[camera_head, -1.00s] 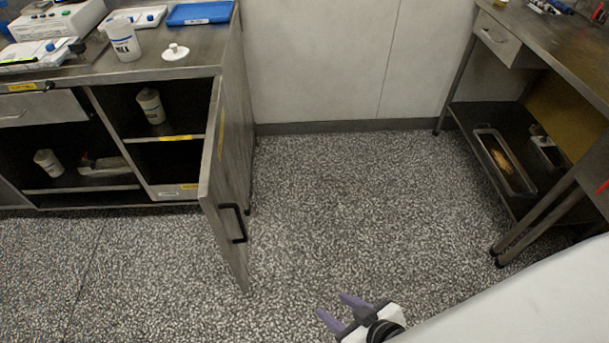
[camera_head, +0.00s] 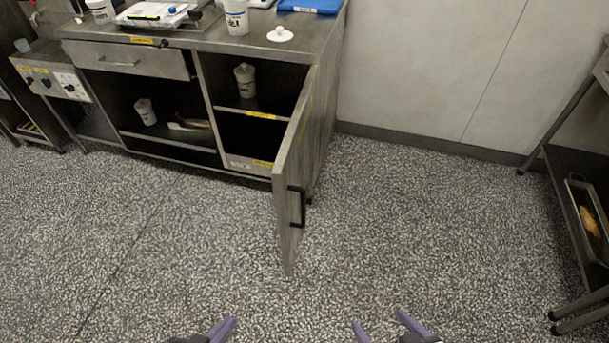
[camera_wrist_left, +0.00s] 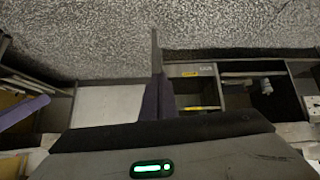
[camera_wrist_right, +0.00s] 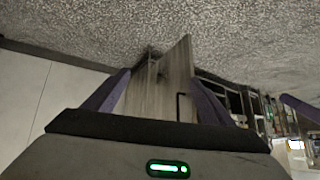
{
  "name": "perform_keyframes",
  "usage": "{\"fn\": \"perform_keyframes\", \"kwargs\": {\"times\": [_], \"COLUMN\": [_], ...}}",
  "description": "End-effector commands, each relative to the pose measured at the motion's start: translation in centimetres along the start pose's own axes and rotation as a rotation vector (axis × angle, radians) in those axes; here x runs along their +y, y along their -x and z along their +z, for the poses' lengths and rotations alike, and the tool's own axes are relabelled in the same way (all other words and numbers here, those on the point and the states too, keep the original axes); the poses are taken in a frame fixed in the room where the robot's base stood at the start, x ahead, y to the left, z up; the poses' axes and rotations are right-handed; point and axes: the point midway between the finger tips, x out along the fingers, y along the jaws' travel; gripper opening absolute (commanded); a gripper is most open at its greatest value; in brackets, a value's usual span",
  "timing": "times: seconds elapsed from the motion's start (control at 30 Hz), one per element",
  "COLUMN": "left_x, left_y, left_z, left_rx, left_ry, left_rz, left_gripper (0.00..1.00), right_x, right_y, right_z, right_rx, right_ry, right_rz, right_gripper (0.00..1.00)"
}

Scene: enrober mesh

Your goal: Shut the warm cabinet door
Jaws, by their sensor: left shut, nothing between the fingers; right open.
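The warm cabinet door (camera_head: 293,172) is a grey metal panel that stands wide open, swung out from the right front of the steel cabinet (camera_head: 325,55). Its black bar handle (camera_head: 297,207) is on the face turned right. The open compartment (camera_head: 236,128) shows left of the door. My left gripper (camera_head: 226,327) is shut and empty, low over the floor, nearer than the door and left of it. My right gripper (camera_head: 383,325) is open and empty, to the right and apart from the door. The right wrist view shows the door (camera_wrist_right: 172,75) and handle beyond its spread fingers.
A white cup (camera_head: 244,80) stands on the compartment's upper shelf. A tub (camera_head: 236,17) and white lid (camera_head: 280,34) are on the cabinet top. A bench with a tray (camera_head: 588,220) on its lower shelf stands at right. Floor around the door is clear.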

Motion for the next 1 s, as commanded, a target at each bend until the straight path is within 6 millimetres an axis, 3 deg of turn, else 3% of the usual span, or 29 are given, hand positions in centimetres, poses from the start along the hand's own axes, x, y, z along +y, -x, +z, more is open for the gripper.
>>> {"fn": "perform_keyframes", "kwargs": {"times": [0.13,0.23,0.37,0.5,0.6,0.73,1.0], "left_x": [-0.2,-0.8,-0.8,1.4,3.6,6.1,7.7], "left_y": [-0.9,-3.5,-7.8,-11.0,-12.2,-12.8,-13.5], "left_z": [0.1,-1.2,-4.6,-8.3,-9.8,-10.8,-12.3], "left_rx": [0.022,0.113,0.318,0.551,0.689,0.810,0.867], "left_ry": [-0.045,-0.204,-0.588,-1.050,-1.327,-1.568,-1.681], "left_rz": [-0.006,-0.036,-0.115,-0.222,-0.292,-0.358,-0.392], "left_gripper": [0.00,0.00,0.00,0.00,0.00,0.00,0.00], "right_x": [0.1,0.2,0.0,-0.3,-0.4,-0.5,-0.6], "right_y": [-0.6,-2.3,-4.9,-7.4,-8.7,-9.6,-9.6], "right_z": [0.8,2.5,4.8,6.5,7.4,8.0,7.9], "right_rx": [-0.003,-0.007,0.001,0.018,0.025,0.033,0.034], "right_ry": [0.000,-0.001,0.004,0.007,0.007,0.008,0.007], "right_rz": [0.000,-0.001,-0.013,-0.028,-0.034,-0.040,-0.042], "right_gripper": [0.77,0.77,0.77,0.77,0.77,0.77,0.77]}}
